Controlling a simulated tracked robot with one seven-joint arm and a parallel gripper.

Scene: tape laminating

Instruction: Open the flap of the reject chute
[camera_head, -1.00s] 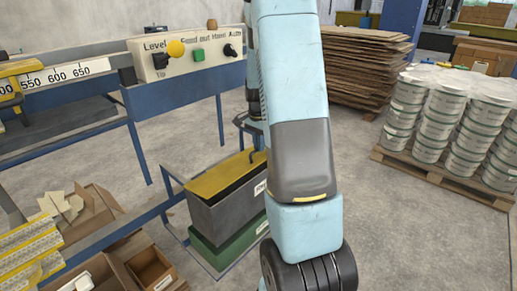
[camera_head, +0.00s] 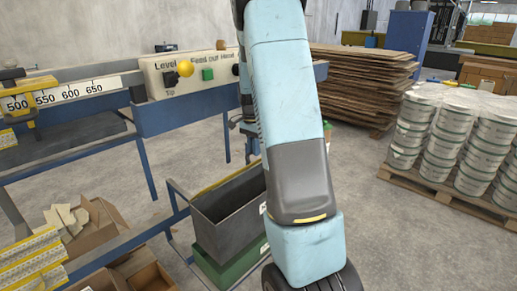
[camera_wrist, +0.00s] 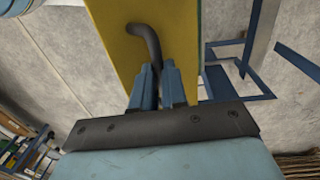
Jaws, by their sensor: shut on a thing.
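The reject chute is a grey open-topped box (camera_head: 225,225), partly behind my arm in the head view. Its yellow flap shows as a thin slanted strip (camera_head: 213,184) along the far rim, tilted up, and the dark inside of the box is visible. In the wrist view the flap's yellow face (camera_wrist: 115,20) fills the upper middle, with a dark curved handle (camera_wrist: 143,38) on it. My gripper (camera_wrist: 159,72) is shut on the handle's lower end between its two blue fingers. In the head view my arm hides most of the flap's right part and the handle.
A green box (camera_head: 228,269) lies under the chute. A blue machine frame with a control panel (camera_head: 185,72) stands behind and left. Cardboard boxes (camera_head: 88,228) are at the lower left. A pallet of white buckets (camera_head: 440,130) stands right, with bare floor between.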

